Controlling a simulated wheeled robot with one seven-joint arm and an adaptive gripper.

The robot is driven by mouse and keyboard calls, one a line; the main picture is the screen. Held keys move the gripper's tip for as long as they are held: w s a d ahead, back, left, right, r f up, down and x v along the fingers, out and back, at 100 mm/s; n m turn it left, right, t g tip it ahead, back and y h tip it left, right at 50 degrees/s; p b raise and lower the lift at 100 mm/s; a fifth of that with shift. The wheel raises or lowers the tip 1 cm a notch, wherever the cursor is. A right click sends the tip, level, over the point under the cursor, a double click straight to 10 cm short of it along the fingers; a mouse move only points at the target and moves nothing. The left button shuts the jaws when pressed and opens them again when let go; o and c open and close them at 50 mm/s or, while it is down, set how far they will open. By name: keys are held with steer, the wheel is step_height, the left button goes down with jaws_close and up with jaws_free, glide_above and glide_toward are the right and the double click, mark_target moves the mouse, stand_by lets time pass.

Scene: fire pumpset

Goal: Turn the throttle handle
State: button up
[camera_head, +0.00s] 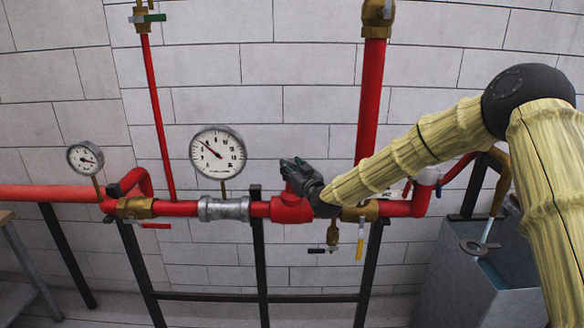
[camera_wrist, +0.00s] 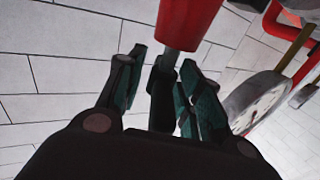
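My gripper (camera_head: 296,170) is dark with green finger pads and is at the middle of the pipe run, just above and against the view of the red tee fitting (camera_head: 291,208). In the wrist view my gripper (camera_wrist: 163,95) has its fingers spread apart. A red cylinder (camera_wrist: 187,22) with a grey stem (camera_wrist: 181,62) comes down from the top, and the stem's lower end lies between the fingers in the picture. I cannot tell whether any finger touches it. No part can be surely identified as the throttle handle. My arm hides part of the pipe to the right.
Large pressure gauge (camera_head: 218,152) stands left of my gripper; its round face also shows in the wrist view (camera_wrist: 255,105). A small gauge (camera_head: 85,158), a vertical red pipe (camera_head: 371,100), a yellow lever (camera_head: 360,245) and a grey tank (camera_head: 450,290) are around. Black stand legs are below.

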jaws_close()
steer(key=shift+f+b, duration=0.15)
steer(key=shift+b, duration=0.5)
steer(key=shift+n+g+y+b, duration=0.3)
steer(key=shift+n+y+b, duration=0.2)
steer(key=shift+y+b, duration=0.15)
jaws_free()
steer(key=shift+s, duration=0.1)
